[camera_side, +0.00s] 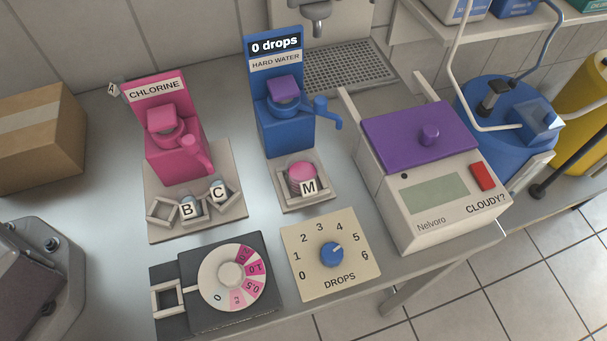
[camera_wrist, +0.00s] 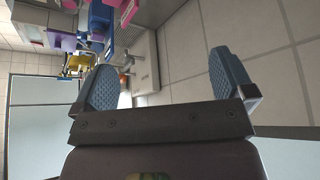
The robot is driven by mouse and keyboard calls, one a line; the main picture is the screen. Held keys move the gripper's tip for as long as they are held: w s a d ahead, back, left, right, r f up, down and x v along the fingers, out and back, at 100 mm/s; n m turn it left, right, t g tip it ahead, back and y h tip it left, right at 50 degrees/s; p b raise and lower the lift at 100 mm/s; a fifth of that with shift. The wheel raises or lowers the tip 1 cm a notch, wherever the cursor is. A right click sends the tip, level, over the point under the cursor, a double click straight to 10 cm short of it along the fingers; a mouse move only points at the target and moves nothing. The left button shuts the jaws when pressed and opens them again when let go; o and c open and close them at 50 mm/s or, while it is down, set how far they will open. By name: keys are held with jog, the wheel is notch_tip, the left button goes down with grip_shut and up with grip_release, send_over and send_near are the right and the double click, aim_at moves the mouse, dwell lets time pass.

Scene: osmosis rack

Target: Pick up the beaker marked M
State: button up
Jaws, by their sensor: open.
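The beaker marked M (camera_side: 302,177) stands upright on a small grey stand under the blue hard water dispenser (camera_side: 284,115). It is clear, with pink inside and a white M label on its front. My gripper (camera_wrist: 165,84) shows only in the wrist view, with its two blue-grey pads wide apart and nothing between them. The wrist view looks toward the wall and the far end of the bench, and I cannot make out the beaker there. The gripper is outside the side view, so its distance from the beaker cannot be told.
The pink chlorine dispenser (camera_side: 178,147) stands left of the beaker, with vials B (camera_side: 190,207) and C (camera_side: 219,190) before it. A drops dial (camera_side: 331,254) lies in front. The purple-lidded tester (camera_side: 430,165) is to the right. A cardboard box (camera_side: 40,135) is at far left.

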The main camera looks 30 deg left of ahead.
jog(key=w+d+n+t+h, duration=0.2)
jog(key=w+d, duration=0.7)
jog(key=d, duration=0.4)
jog(key=w+d+f+n+t+h, duration=0.1)
jog(key=d+f+n+h, duration=0.25)
jog(key=d, duration=0.45)
jog(key=w+d+f+n+h, duration=0.2)
jog(key=d+n, duration=0.2)
jog(key=d, duration=0.3)
jog(key=s+d+r+n+t, duration=0.25)
jog(key=d+n, duration=0.25)
jog(key=n, duration=0.4)
jog(key=a+r+n+t+y, duration=0.2)
jog(key=a+r+n, duration=0.35)
jog(key=n, duration=0.65)
send_near(295, 180)
jog(key=shift+n+g+y, duration=0.25)
jog(key=shift+n, duration=0.2)
jog(key=x, duration=0.6)
jog(key=shift+w+r, duration=0.25)
jog(key=shift+w, duration=0.2)
jog(key=shift+d+x, duration=0.1)
jog(key=shift+x, duration=1.45)
jog(key=shift+d+x, duration=0.15)
jog(key=shift+x, duration=1.45)
